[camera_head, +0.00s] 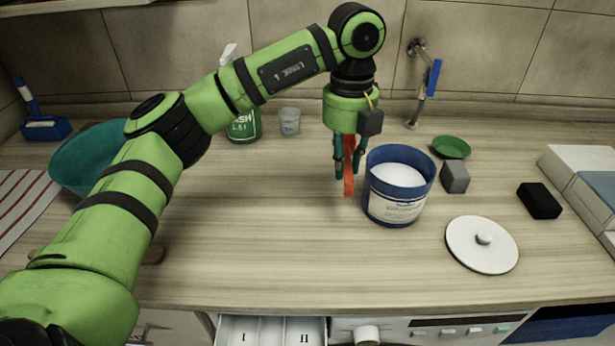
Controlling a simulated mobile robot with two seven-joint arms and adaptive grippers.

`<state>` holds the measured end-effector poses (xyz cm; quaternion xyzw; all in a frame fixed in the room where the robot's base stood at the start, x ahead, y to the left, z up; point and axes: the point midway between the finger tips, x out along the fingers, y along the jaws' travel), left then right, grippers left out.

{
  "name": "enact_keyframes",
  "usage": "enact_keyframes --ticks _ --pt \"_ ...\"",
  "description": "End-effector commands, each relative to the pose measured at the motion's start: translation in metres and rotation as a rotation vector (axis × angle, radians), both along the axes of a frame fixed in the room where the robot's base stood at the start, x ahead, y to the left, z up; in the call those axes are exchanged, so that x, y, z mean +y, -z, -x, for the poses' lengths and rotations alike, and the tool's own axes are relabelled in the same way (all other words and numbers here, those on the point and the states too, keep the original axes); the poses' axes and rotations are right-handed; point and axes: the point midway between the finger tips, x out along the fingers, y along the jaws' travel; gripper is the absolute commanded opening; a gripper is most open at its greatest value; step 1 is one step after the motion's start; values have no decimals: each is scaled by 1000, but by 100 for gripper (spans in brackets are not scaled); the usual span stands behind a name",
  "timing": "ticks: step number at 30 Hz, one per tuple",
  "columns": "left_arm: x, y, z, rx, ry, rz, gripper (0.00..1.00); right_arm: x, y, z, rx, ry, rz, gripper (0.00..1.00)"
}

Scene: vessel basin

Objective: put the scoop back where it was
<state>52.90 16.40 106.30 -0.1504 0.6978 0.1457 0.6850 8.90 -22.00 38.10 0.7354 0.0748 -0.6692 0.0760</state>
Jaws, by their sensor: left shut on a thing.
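My left gripper (349,165) points down just left of the blue canister and is shut on a long orange-red thing, which looks like the scoop (349,184). The scoop hangs upright between the fingers, its lower end above or near the counter; I cannot tell whether it touches. An open drawer (271,330) at the front edge has compartments marked I and II; both look empty where seen. My right gripper is not in view.
A round white lid (482,244) lies right of the canister. A teal bowl (83,160) stands left, partly behind my arm. The counter's middle front is clear.

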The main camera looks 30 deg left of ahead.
Motion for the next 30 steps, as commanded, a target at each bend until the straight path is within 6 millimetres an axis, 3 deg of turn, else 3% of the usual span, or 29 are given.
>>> enact_keyframes --ticks 7,12,18,23,30 --pt "38 19 -10 4 -39 0 5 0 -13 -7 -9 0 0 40" --pt "75 43 -21 3 -37 -3 5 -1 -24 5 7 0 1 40" --pt "105 63 -30 1 -32 -1 5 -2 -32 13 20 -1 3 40" --pt "112 73 -32 2 -28 -1 5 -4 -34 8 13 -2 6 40" --pt "112 104 -31 2 -28 -1 5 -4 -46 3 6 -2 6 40"
